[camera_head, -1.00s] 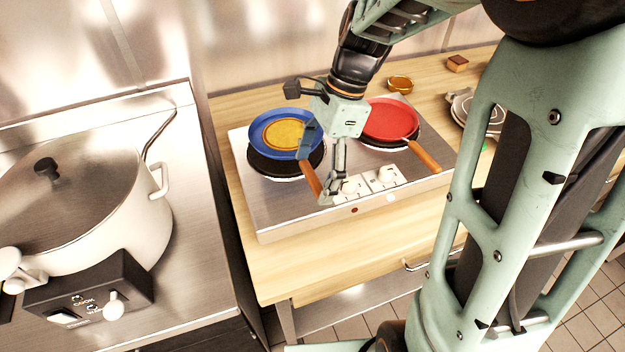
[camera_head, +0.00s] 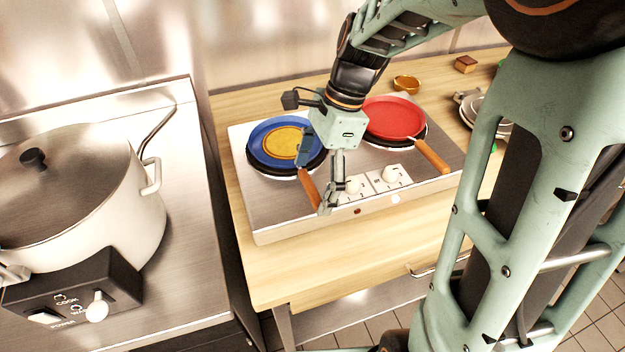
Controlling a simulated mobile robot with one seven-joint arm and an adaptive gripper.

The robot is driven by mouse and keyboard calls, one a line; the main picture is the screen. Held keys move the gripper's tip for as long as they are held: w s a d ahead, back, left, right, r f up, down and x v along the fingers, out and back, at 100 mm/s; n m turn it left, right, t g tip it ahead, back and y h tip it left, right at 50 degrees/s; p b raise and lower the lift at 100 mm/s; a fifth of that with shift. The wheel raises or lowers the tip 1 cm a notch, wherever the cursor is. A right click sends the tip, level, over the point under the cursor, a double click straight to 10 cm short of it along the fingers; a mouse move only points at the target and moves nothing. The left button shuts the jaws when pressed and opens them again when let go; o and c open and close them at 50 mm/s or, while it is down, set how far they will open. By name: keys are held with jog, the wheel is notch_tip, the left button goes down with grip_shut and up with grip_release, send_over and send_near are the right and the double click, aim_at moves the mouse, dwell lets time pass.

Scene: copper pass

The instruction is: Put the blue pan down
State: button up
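The blue pan (camera_head: 258,157), with a round yellow item (camera_head: 284,143) in it, sits level on the left black burner (camera_head: 262,172) of the hot plate. No clear gap shows between pan and burner. Its wooden handle (camera_head: 308,184) points toward the front right. My gripper (camera_head: 322,205) reaches down at the handle, with its fingers shut on it near the free end. The far finger is partly hidden. The gripper body hides the pan's right rim.
A red pan (camera_head: 395,117) with a wooden handle sits on the right burner. The steel hot plate (camera_head: 270,220) has white control panels in front. A large lidded pot (camera_head: 130,205) stands left. A small orange bowl (camera_head: 407,84) and a brown block (camera_head: 465,64) are behind.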

jog(key=shift+o, duration=0.4)
jog(key=shift+r, duration=0.1)
jog(key=v, duration=1.2)
jog(key=shift+p, duration=0.45)
